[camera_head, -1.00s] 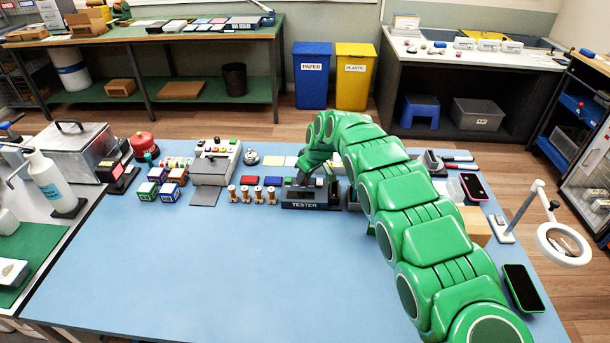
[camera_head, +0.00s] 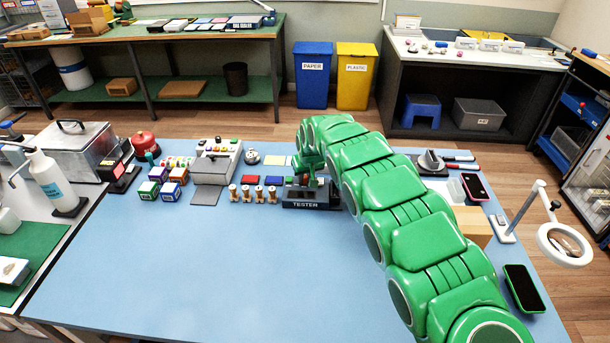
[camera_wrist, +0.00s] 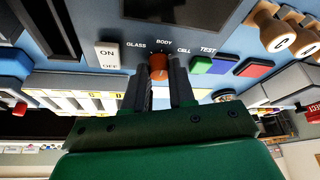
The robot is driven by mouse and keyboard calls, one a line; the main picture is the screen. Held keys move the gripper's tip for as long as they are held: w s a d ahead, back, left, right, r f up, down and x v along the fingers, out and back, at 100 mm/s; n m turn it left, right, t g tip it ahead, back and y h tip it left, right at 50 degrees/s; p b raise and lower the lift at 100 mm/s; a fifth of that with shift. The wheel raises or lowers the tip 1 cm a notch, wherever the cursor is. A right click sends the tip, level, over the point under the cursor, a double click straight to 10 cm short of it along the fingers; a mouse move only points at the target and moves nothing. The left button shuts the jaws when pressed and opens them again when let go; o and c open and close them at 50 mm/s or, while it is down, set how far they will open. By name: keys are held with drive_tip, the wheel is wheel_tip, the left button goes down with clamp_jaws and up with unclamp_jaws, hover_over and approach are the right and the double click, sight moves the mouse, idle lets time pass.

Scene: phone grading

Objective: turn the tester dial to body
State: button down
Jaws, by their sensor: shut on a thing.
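The dark tester (camera_head: 312,206) stands at the back middle of the blue bench, its label facing me. In the wrist view its panel (camera_wrist: 125,32) shows the orange dial (camera_wrist: 158,66) below the printed words GLASS, BODY and CELL, with BODY at the top middle. My gripper (camera_wrist: 160,82) has a dark finger on each side of the dial and is shut on it. Which word the dial points to is hard to tell. In the head view my gripper (camera_head: 306,178) is over the tester, partly hidden by my green arm.
The white ON/OFF switch (camera_wrist: 108,55) is left of the dial, the green TEST button (camera_wrist: 201,65) right of it. Small wooden stamps (camera_head: 258,195) stand left of the tester. A phone (camera_head: 522,288) lies at the right. The front of the bench is clear.

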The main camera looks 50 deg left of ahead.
sight(308, 189)
drive_tip(key=c, duration=1)
unclamp_jaws()
drive_tip(key=shift+o, duration=0.2)
drive_tip(key=v, duration=0.7)
drive_tip(key=shift+d+r, duration=0.15)
drive_tip(key=shift+r, duration=0.2)
